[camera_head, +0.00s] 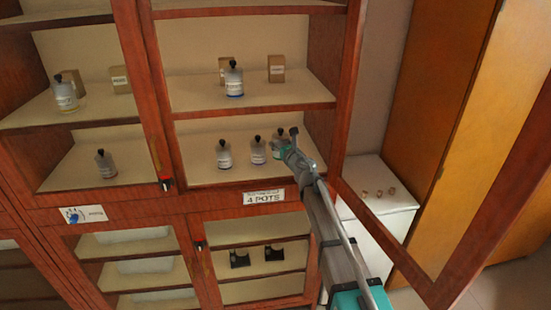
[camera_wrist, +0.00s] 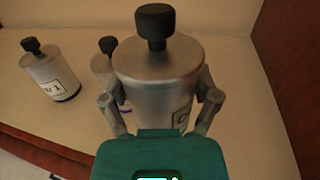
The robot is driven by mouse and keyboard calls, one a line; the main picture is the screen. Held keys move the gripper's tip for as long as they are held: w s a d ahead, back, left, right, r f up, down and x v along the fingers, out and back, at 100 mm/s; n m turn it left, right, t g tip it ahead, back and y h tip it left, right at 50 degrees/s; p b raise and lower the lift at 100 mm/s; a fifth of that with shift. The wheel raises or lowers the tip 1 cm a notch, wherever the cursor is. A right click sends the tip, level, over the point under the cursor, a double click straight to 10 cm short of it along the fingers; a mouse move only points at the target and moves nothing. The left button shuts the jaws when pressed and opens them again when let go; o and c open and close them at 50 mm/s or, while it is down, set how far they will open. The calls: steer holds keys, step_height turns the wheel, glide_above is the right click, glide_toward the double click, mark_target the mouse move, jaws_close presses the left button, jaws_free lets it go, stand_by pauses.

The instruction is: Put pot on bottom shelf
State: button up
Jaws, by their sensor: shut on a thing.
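My gripper (camera_wrist: 158,108) is shut on a grey metal pot (camera_wrist: 160,72) with a black knob, one finger on each side. The held pot looks upright in the wrist view; whether its base touches the shelf is hidden. In the head view my gripper (camera_head: 291,152) is at the right end of the bottom shelf (camera_head: 200,176) of the upper right cabinet, and largely hides the held pot. Similar pots stand to its left, one (camera_head: 224,154) and another (camera_head: 258,151). In the wrist view one pot (camera_wrist: 50,75) stands apart and another (camera_wrist: 102,68) is partly hidden behind the held pot.
A pot (camera_head: 234,80) and small boxes (camera_head: 276,69) stand on the shelf above. A "4 POTS" sign (camera_head: 264,197) is below the opening. The open cabinet door (camera_head: 440,250) is at right, close to my arm. A white cabinet (camera_head: 378,205) stands behind it.

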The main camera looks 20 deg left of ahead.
mark_target(277, 153)
steer(key=shift+w+a+f, duration=0.15)
steer(key=shift+a+f, duration=0.15)
steer(key=shift+f, duration=0.05)
steer(key=shift+w+a+f+b, duration=0.15)
steer(key=shift+a+f+b, duration=0.15)
steer(key=shift+f+b, duration=1.7)
steer(key=shift+b, duration=0.2)
steer(key=shift+f, duration=0.1)
steer(key=o, duration=1.1)
steer(key=shift+o, duration=0.2)
